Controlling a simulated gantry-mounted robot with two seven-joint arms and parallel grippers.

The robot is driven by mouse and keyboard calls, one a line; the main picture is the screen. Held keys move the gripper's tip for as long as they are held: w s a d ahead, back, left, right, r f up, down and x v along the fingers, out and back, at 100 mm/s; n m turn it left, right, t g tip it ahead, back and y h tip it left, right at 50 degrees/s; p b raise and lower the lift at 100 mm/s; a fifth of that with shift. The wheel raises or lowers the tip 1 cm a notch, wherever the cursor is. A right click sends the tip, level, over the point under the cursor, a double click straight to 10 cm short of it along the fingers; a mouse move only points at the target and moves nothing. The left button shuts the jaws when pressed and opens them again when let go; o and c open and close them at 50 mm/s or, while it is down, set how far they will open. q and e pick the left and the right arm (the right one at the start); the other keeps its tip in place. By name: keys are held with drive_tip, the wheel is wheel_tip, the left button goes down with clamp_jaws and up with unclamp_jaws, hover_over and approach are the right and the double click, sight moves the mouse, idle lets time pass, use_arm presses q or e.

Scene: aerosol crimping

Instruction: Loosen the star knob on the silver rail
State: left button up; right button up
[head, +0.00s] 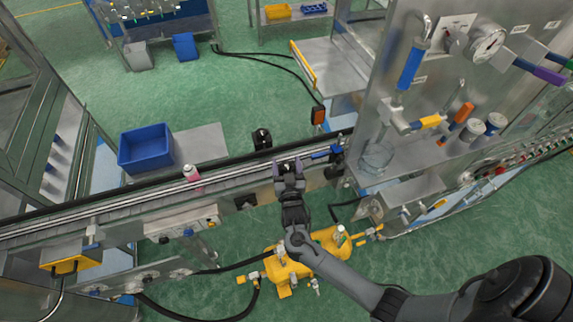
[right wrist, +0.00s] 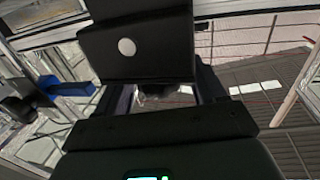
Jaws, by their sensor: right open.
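The silver rail (head: 225,170) runs along the conveyor from lower left to the middle in the head view. My right gripper (head: 288,165) is over the rail's right part, with its fingers apart, pointing toward the far side. In the right wrist view the fingers (right wrist: 165,95) frame a small dark rounded piece (right wrist: 155,91), partly hidden by the black gripper body. I cannot tell whether this is the star knob or whether the fingers touch it. No star knob shows clearly in the head view. My left gripper is out of view.
A pink can with a white top (head: 191,173) stands on the conveyor. A black device (head: 262,138) stands just behind the rail, and a blue part (head: 334,151) lies to the right. A blue bin (head: 146,148) is at left. The steel panel (head: 405,65) rises at right.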

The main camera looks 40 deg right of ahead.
drive_tip(key=c, duration=1)
